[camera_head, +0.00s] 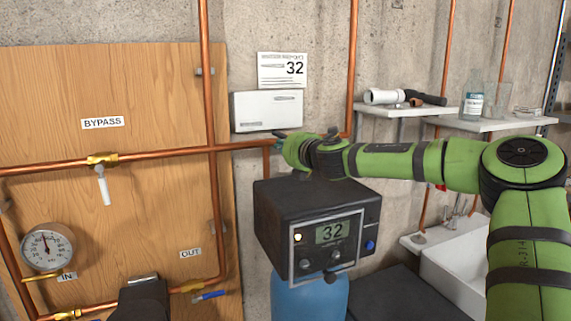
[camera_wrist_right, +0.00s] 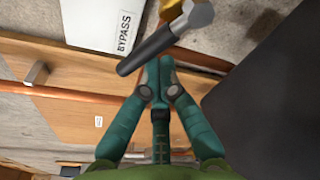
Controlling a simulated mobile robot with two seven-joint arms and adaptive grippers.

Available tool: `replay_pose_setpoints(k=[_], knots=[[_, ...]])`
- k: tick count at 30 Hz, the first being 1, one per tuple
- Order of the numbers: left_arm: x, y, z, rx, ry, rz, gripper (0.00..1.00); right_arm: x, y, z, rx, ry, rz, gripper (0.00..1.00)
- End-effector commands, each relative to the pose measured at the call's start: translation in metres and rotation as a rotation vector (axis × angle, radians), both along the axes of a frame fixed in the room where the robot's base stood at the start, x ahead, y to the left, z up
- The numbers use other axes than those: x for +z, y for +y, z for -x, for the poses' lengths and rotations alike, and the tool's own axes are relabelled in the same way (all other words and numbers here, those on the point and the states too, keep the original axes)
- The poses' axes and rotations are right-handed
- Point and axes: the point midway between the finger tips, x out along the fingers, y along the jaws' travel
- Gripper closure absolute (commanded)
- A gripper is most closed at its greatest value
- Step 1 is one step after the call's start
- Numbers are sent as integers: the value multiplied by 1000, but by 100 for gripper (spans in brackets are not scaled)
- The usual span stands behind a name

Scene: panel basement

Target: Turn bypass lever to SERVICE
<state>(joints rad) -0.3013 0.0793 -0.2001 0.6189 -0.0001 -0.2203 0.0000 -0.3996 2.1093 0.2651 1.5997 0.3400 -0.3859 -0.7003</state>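A lever with a dark grip (camera_wrist_right: 152,50) and a grey metal hub (camera_wrist_right: 195,17) shows in the right wrist view, by brass at the top edge. A BYPASS label (camera_wrist_right: 125,32) lies beside it. My right gripper (camera_wrist_right: 161,62) has its green fingertips together right at the grip's edge; I cannot tell whether they touch it. In the head view my right gripper (camera_head: 281,143) is at the copper pipe below a white box (camera_head: 267,110), and it mostly hides this lever. No SERVICE marking is readable.
A wooden board (camera_head: 140,220) carries another BYPASS label (camera_head: 102,122), a white-handled valve (camera_head: 102,185) and a gauge (camera_head: 47,248). Copper pipes cross it. The black control head (camera_head: 318,195) stands just below my right gripper. Shelves (camera_head: 480,124) and a sink (camera_head: 465,265) are at right.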

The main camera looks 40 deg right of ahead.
Motion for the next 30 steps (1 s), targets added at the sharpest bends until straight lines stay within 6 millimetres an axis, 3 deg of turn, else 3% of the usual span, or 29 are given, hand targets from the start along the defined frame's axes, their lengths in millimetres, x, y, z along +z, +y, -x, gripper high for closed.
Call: replay_pose_setpoints(k=[15,30], knots=[[-10,0,-1,0,-1,0,60,27,-11,4,-2,-147,-441,100],[-18,0,-1,0,-2,0,60,39,-26,8,-4,-252,-778,100]])
